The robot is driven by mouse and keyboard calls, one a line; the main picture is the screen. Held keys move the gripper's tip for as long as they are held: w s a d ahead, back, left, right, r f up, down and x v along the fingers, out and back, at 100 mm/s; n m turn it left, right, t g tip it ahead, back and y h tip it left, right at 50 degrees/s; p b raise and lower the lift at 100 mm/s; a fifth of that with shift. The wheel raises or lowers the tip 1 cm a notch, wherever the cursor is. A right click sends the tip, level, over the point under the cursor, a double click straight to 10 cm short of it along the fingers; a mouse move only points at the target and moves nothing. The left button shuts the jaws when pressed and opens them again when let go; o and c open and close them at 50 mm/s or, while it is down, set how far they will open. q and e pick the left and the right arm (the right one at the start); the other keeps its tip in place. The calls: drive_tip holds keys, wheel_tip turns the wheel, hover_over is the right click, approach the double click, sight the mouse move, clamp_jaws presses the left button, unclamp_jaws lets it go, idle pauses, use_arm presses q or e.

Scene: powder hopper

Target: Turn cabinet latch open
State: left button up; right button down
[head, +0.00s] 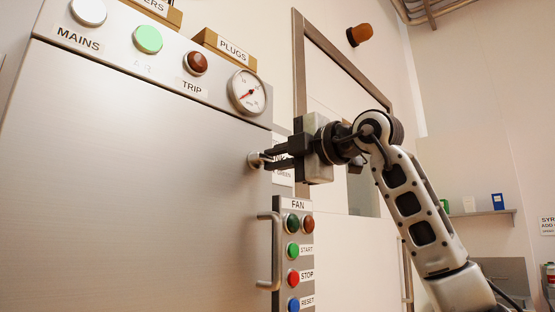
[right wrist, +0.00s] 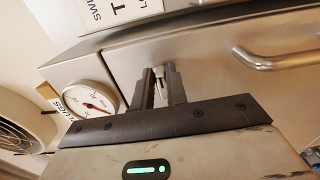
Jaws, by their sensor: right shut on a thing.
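The cabinet (head: 140,180) is a large brushed-metal box filling the left of the head view, with its door closed. The latch (head: 254,160) is a small round metal piece near the door's right edge, below the gauge. My right gripper (head: 268,159) reaches in from the right and is shut on the latch. In the right wrist view, the latch (right wrist: 158,71) shows as a small metal piece between the two dark fingers of the gripper (right wrist: 161,82). The fingers hide part of the latch, and its exact angle is hard to tell. My left gripper is not in view.
A bar handle (head: 268,252) stands out below the latch, beside the FAN button panel (head: 306,262). A pressure gauge (head: 247,92) sits just above the latch. A PLUGS box (head: 230,46) rests on top. A framed door (head: 340,95) and a shelf (head: 482,213) lie behind my arm.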

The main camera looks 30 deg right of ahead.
idle(0.4)
drive_tip(key=c, duration=1.4)
unclamp_jaws()
use_arm(q)
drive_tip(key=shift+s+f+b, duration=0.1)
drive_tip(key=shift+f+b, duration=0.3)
drive_tip(key=shift+b, duration=0.6)
use_arm(e)
drive_tip(key=v, duration=1.6)
